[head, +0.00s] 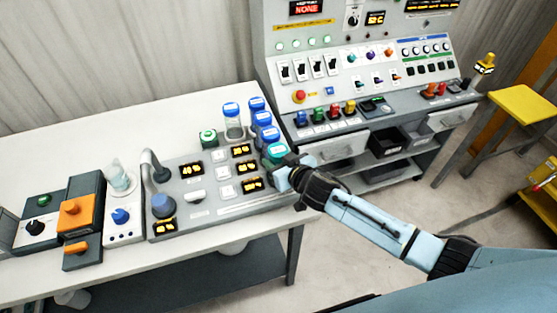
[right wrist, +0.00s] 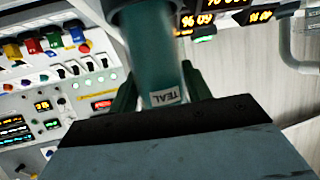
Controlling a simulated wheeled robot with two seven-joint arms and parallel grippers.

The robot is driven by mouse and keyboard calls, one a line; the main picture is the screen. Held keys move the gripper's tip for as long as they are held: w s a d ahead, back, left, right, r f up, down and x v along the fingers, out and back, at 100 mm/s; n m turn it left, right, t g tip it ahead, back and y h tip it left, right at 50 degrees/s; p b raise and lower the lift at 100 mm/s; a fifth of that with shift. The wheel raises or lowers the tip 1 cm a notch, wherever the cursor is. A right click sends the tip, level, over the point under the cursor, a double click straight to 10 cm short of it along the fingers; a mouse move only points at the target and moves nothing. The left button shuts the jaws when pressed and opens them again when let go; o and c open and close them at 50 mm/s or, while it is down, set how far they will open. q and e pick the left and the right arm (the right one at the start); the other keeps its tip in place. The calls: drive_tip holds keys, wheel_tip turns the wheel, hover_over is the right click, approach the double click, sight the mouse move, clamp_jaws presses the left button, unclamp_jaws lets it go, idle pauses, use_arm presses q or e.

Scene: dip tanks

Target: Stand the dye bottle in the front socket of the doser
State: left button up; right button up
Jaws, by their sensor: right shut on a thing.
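The dye bottle (head: 277,151) has a teal cap in the head view. In the right wrist view the teal bottle (right wrist: 150,50) carries a label reading TEAL. My right gripper (head: 283,172) is shut on it at the front right edge of the doser (head: 205,185), a grey unit with lit orange displays. The bottle is at the front end of a row of blue-capped bottles (head: 269,134). The front socket is hidden by the bottle and gripper, so I cannot tell whether the bottle is seated or above it. My left gripper is not in view.
Orange and black units (head: 78,212) stand farther left. A control console (head: 350,70) stands behind right. The white table's (head: 70,150) back left is clear.

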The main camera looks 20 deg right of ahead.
drive_tip(key=shift+r, duration=0.1)
drive_tip(key=o, duration=1.1)
drive_tip(key=shift+f, duration=0.2)
drive_tip(key=shift+r, duration=0.25)
drive_tip(key=shift+s+d, duration=0.1)
drive_tip(key=shift+s, duration=0.25)
drive_tip(key=v, duration=1.1)
drive_tip(key=shift+s+p, duration=0.15)
drive_tip(key=shift+p, duration=0.15)
